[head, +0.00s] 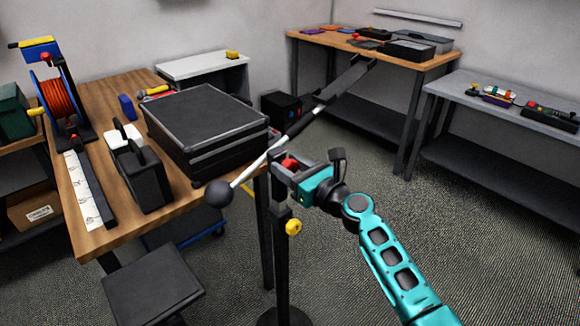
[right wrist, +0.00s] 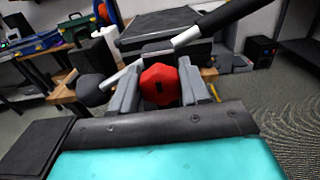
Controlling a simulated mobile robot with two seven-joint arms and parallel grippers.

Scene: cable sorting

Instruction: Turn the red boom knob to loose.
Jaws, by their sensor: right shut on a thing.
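The red boom knob (right wrist: 160,86) sits between the two grey fingers of my right gripper (right wrist: 163,92) in the right wrist view. The gripper is shut on it. In the head view the knob (head: 289,164) is partly hidden by my right gripper (head: 288,168). The boom (head: 300,128) runs at a slant past the knob, with a dark round ball (head: 219,193) at its lower left end. It rests on an upright black stand (head: 281,260). My left gripper is not in view.
A yellow knob (head: 293,227) is lower on the stand. A wooden table (head: 110,236) at left holds a large black case (head: 205,120), a red cable reel (head: 58,98) and smaller items. A grey bench (head: 470,100) stands at right. A black stool (head: 152,285) is in front; floor at right is clear.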

